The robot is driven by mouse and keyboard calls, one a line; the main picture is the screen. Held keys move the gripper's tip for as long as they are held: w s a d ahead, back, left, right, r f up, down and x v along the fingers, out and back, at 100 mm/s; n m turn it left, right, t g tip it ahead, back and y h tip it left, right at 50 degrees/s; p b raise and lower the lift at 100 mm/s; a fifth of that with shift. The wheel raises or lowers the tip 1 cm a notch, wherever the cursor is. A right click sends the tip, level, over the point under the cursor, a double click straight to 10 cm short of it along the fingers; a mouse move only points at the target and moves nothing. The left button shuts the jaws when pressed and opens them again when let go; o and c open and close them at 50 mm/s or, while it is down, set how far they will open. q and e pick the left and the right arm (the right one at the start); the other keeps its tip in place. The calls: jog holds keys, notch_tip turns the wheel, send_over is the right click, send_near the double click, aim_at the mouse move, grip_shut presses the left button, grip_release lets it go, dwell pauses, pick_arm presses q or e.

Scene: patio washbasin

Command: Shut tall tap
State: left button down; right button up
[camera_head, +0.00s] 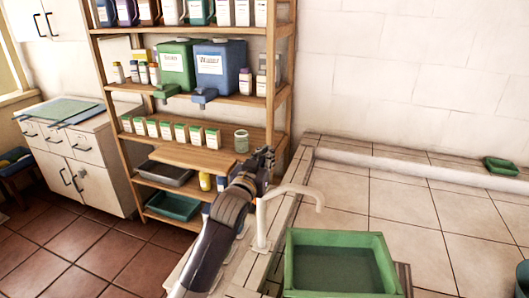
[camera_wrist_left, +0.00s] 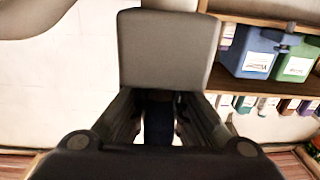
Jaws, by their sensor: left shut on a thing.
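The tall tap (camera_head: 262,228) is a cream upright pipe with a spout that bends right and down beside the green basin (camera_head: 340,238). My left gripper (camera_head: 264,160) is at the upper left of the tap pipe, in front of the wooden shelf. Its jaws are shut on a part at the tap's top, which my gripper hides in the head view. In the left wrist view my left gripper's fingers (camera_wrist_left: 158,118) are close together, with a narrow dark gap between them. I cannot make out the tap's handle. No water stream shows below the spout.
The wooden shelf (camera_head: 190,155) with bottles, a green dispenser (camera_head: 176,62) and a blue dispenser (camera_head: 220,66) stands close behind my left gripper. The tiled counter (camera_head: 400,205) is mostly clear, with a small green dish (camera_head: 500,167) at the far right.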

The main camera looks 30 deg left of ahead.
dwell(0.4)
pick_arm(q)
jog(key=c, duration=1.6)
grip_release()
jog(key=shift+w, duration=0.15)
jog(key=v, duration=1.2)
